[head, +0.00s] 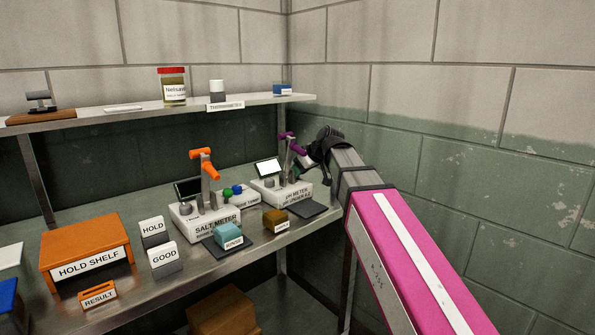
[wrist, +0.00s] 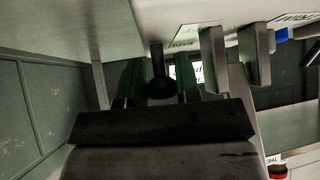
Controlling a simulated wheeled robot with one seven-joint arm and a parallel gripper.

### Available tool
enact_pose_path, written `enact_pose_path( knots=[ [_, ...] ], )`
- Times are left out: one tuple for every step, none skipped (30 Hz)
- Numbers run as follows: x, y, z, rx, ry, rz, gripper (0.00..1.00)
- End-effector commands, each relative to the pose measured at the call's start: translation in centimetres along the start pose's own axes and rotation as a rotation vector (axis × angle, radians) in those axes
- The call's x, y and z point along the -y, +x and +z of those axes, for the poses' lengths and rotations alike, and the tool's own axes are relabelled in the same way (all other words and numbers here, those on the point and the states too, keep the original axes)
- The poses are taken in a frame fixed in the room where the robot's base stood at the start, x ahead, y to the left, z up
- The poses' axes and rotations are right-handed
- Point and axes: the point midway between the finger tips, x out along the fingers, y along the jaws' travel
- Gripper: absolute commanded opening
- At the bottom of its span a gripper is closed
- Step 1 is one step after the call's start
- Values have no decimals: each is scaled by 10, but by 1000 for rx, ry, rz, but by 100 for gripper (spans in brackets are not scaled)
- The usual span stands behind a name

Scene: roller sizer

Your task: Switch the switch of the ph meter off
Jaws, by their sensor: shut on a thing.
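The pH meter (head: 283,196) is a white box at the right end of the bench, with a lit screen (head: 267,168) and a grey post topped by a purple lever (head: 289,136). My gripper (head: 308,163) is at the right side of this post, beside the purple lever's right end. It is shut and appears to hold that part, but the contact is hidden. In the wrist view, the dark gripper body fills the lower middle, with a dark round form ahead of it. I cannot make out the switch or its position.
The salt meter (head: 205,220), with an orange lever (head: 203,155), stands left of the pH meter. The upper shelf (head: 130,113) is above and the wall (head: 480,180) is close on the right.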

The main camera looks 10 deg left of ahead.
Motion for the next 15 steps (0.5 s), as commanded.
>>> enact_pose_path(
  knots=[
    [2, -2, 4, -34, -4, 5, 7],
    [2, -2, 4, -54, -7, 7, 7],
    [2, -2, 5, -78, -10, 10, 7],
    [2, -3, 5, -96, -13, 12, 7],
    [2, -3, 6, -112, -16, 14, 7],
    [2, -4, 6, -134, -18, 17, 7],
    [2, -4, 6, -147, -22, 19, 7],
    [2, -4, 6, -162, -23, 21, 7],
    [2, -4, 7, -177, -26, 23, 7],
    [2, -4, 7, -188, -28, 25, 7],
    [2, -4, 7, -198, -29, 26, 7],
    [2, -4, 7, -209, -30, 27, 7],
    [2, -4, 7, -216, -32, 28, 7],
    [2, -4, 8, -222, -33, 29, 7],
    [2, -4, 8, -229, -34, 29, 7]
  ],
)
